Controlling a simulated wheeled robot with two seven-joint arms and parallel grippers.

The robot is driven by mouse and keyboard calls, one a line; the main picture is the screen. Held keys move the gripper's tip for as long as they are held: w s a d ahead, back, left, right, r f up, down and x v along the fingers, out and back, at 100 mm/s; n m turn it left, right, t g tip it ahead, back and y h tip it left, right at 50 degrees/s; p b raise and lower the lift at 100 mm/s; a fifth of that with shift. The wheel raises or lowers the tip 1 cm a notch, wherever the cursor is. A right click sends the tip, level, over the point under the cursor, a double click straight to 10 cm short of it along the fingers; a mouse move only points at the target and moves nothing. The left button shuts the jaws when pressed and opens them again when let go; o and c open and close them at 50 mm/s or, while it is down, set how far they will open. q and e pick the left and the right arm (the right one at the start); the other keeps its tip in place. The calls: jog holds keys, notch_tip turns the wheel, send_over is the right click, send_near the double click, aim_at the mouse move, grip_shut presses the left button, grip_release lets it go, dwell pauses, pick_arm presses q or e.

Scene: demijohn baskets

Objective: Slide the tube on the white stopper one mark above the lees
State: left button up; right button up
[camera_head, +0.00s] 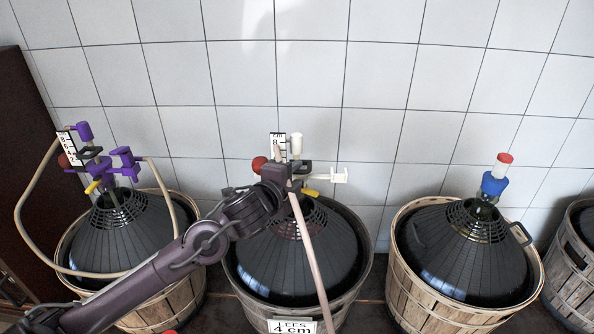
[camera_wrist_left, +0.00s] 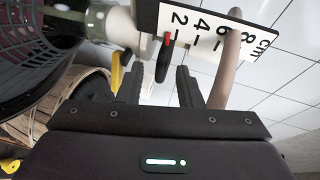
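The white stopper (camera_head: 296,143) is on the middle demijohn (camera_head: 310,250), with a scale card (camera_head: 278,141), a red knob (camera_head: 258,164) and a yellow lever (camera_head: 310,192). Its beige tube (camera_head: 312,255) hangs down in front. In the left wrist view the scale card (camera_wrist_left: 212,30) reads 2, 4, 6, 8 CM; a red pointer (camera_wrist_left: 167,40) is near the 2 end. In the head view my left arm partly hides the fittings. My right gripper is out of view.
A label (camera_head: 293,326) on the middle basket reads LEES 4 cm. The left demijohn (camera_head: 118,235) has a purple stopper (camera_head: 84,132) and a looping tube (camera_head: 20,215). The right demijohn (camera_head: 465,255) has a blue and red stopper (camera_head: 495,180). A tiled wall stands behind.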

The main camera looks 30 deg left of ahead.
pick_arm(q)
jog(key=shift+w, duration=0.5)
jog(key=shift+w+f, duration=0.1)
jog(key=shift+c, duration=0.6)
jog(key=c, duration=0.5)
grip_shut()
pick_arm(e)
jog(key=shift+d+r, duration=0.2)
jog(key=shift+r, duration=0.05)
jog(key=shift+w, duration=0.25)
